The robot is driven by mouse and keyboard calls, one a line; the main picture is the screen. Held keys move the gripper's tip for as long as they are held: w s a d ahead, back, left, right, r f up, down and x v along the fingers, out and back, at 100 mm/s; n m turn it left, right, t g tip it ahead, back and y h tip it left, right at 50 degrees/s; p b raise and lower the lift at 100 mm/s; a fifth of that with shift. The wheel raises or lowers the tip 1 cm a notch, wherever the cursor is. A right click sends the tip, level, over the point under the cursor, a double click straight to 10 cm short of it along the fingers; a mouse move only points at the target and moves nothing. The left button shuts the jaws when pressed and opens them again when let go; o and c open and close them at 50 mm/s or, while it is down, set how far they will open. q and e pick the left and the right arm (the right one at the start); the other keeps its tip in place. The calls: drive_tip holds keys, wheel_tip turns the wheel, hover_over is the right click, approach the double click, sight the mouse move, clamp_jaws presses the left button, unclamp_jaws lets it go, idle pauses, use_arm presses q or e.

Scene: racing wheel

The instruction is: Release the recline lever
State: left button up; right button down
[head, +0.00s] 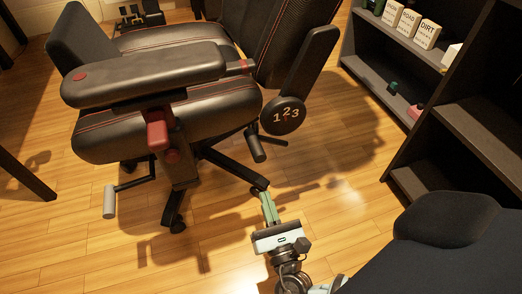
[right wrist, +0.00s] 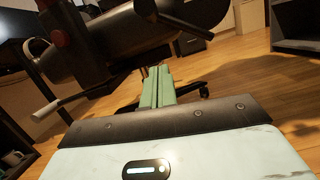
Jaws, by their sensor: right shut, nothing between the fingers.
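A black chair with red stitching (head: 175,122) fills the upper left of the head view. The lever is not marked. A bent rod with a grey grip (head: 109,201) hangs at the chair's lower left, and a black-gripped lever (head: 256,146) sticks out under the seat's right side. I cannot tell which is the recline lever. My right gripper (head: 266,196) is shut and empty, low in front of the chair and apart from both. In the right wrist view its green fingers (right wrist: 158,78) are together, pointing toward the chair's underside. My left gripper is out of view.
A dark shelf (head: 400,120) with labelled blocks (head: 408,23) stands at the right. A round dial marked 1 2 3 (head: 283,115) sits on the chair's side. The chair's wheeled base (head: 232,166) spreads on the wooden floor. Bare floor lies between chair and shelf.

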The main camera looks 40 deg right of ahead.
drive_tip(key=shift+v, duration=1.3)
drive_tip(key=shift+r, duration=0.1)
